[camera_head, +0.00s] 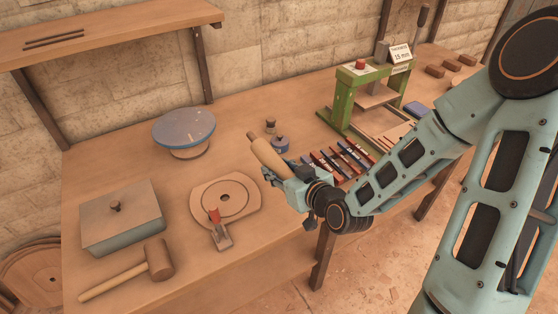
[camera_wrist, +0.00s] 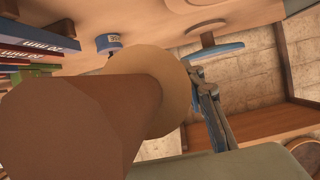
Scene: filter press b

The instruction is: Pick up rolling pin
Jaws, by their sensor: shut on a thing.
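The rolling pin (camera_head: 268,153) is a light wooden cylinder with a darker handle, held tilted above the table. My gripper (camera_head: 276,173) is shut on it near its lower right part, at the end of my arm reaching in from the right. In the wrist view the rolling pin (camera_wrist: 160,95) fills the middle, its brown handle end close to the camera. One finger of my gripper (camera_wrist: 213,110) shows beside it on the right; the other finger is hidden behind the pin.
A blue-topped turntable (camera_head: 184,130), a lidded box (camera_head: 122,224), a mallet (camera_head: 135,271), a round-patterned board (camera_head: 238,190) and a scraper (camera_head: 219,234) occupy the table's left. A green press (camera_head: 345,102) and several coloured bars (camera_head: 332,163) lie to the right.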

